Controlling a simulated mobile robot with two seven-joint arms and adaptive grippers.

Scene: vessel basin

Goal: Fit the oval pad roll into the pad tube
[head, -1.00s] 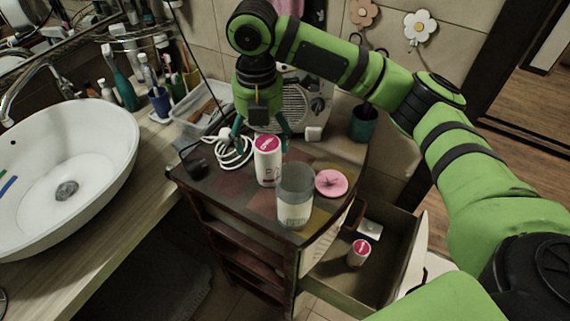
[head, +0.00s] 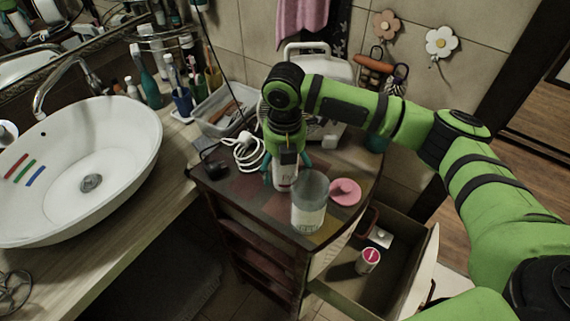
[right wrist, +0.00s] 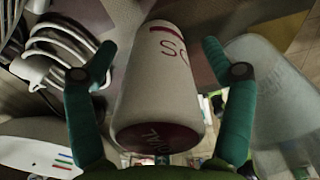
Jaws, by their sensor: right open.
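A white pad roll with a dark pink end stands on the cabinet top. It shows in the head view (head: 284,183) and large in the right wrist view (right wrist: 158,85). My right gripper (head: 286,165) is open above it, its teal fingers (right wrist: 158,52) on either side of the roll with gaps visible. The gripper hides the roll's top in the head view. The clear pad tube (head: 309,205) stands upright just in front and to the right; it also shows at the right of the right wrist view (right wrist: 283,100). My left gripper is not in view.
A pink disc (head: 345,192) lies beside the tube. A second white roll with a pink end (head: 368,261) is in the open drawer (head: 340,281). A coiled white cable (head: 246,152), a plastic bin (head: 225,108) and a heater lie behind. The sink (head: 85,165) is left.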

